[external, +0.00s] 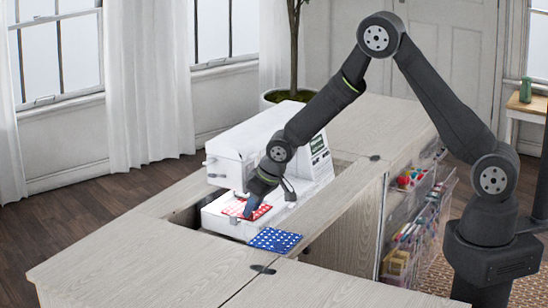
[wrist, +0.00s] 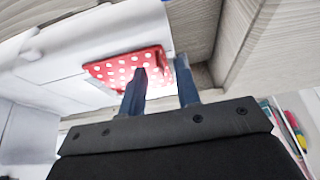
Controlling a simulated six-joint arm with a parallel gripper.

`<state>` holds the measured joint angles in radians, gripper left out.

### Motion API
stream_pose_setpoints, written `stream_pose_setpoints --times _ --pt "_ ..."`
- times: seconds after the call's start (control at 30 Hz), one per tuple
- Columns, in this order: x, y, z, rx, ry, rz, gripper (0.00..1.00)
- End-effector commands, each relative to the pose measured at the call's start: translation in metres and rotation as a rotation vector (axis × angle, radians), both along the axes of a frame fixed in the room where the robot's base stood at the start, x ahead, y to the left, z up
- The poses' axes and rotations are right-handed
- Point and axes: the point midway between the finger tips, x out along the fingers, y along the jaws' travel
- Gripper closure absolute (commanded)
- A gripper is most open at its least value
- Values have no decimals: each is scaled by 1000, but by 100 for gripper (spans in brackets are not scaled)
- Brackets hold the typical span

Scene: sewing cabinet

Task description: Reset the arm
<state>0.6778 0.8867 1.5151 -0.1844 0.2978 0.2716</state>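A red fabric square with white dots (external: 258,211) lies on the bed of the white sewing machine (external: 262,150), under its arm. In the wrist view the red fabric (wrist: 112,68) lies just beyond my fingertips. My gripper (external: 245,214) reaches down at the front of the machine, close to the fabric. In the wrist view my gripper (wrist: 162,68) has its two fingers apart, one overlapping the fabric and one past its right edge. Whether a finger touches the fabric I cannot tell.
A blue fabric square with white dots (external: 275,240) lies on the wooden cabinet top (external: 150,262) in front of the machine. Clear bins of sewing supplies (external: 410,235) hang on the cabinet's right side. A potted tree (external: 290,95) stands behind. The left cabinet top is clear.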

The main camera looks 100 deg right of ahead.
Motion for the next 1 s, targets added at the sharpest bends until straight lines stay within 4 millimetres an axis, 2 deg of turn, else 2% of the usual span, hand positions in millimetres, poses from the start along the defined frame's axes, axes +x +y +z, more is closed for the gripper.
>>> stream_pose_setpoints --times 0.2,0.37,1.0 --pt "-1 1 2 0 0 0 70" --pt "-4 5 15 0 -2 0 70" --pt "-33 35 101 -1 -2 0 70"
